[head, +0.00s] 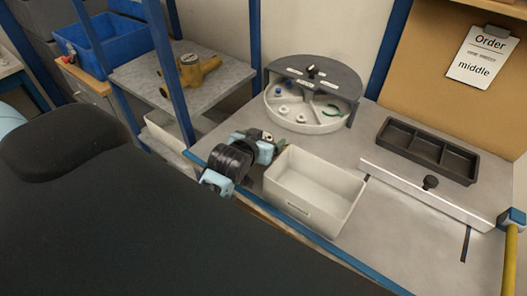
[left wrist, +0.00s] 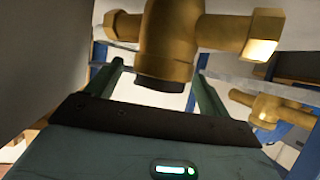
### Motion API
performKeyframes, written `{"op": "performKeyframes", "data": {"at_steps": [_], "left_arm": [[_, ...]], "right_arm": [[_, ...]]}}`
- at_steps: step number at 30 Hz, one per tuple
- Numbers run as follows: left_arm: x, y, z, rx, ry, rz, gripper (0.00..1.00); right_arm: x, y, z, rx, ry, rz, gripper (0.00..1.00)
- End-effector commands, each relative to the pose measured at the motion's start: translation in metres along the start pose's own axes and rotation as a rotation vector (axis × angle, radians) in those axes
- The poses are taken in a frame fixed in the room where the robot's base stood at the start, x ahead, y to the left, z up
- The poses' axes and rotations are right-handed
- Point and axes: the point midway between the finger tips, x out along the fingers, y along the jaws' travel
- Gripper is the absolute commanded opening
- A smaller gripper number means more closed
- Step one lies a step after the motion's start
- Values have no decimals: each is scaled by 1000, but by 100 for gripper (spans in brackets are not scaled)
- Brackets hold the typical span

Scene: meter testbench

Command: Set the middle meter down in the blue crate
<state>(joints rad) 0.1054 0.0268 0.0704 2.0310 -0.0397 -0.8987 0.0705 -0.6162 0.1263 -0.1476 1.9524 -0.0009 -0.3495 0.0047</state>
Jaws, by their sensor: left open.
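My left gripper (head: 280,143) is beside the white bin in the head view, small and partly hidden by its own wrist. In the left wrist view its two dark green fingers (left wrist: 155,90) are apart. A brass meter (left wrist: 170,30) with a dark lower end shows close up, in line with the gap between the fingers; contact cannot be told. A second brass meter (left wrist: 266,108) shows farther off at the right. In the head view a brass meter (head: 190,70) lies on the grey shelf. Which one is the middle meter is unclear. The blue crate (head: 105,46) stands at the upper left. My right gripper is not in view.
Blue posts (head: 168,75) frame the grey shelf (head: 135,78). On the bench stand a white bin (head: 313,190), a round sorting tray (head: 330,122) with small parts and a black compartment tray (head: 427,150). A note (head: 482,54) reads "Order middle".

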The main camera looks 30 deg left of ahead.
Motion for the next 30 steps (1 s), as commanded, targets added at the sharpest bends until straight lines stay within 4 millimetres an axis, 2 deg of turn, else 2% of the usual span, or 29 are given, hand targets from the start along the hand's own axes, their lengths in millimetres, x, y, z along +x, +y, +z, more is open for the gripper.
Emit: {"op": "performKeyframes", "data": {"at_steps": [6, 7, 25, 30], "left_arm": [[1, 0, 1, 0, -1, 0, 81], [1, 0, 1, 0, -1, 0, 78], [1, 0, 1, 0, -2, 0, 0], [0, 0, -2, -1, 5, 0, 0]], "right_arm": [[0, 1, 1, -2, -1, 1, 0], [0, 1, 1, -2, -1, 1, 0], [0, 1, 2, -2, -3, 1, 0], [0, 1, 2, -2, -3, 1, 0]]}}
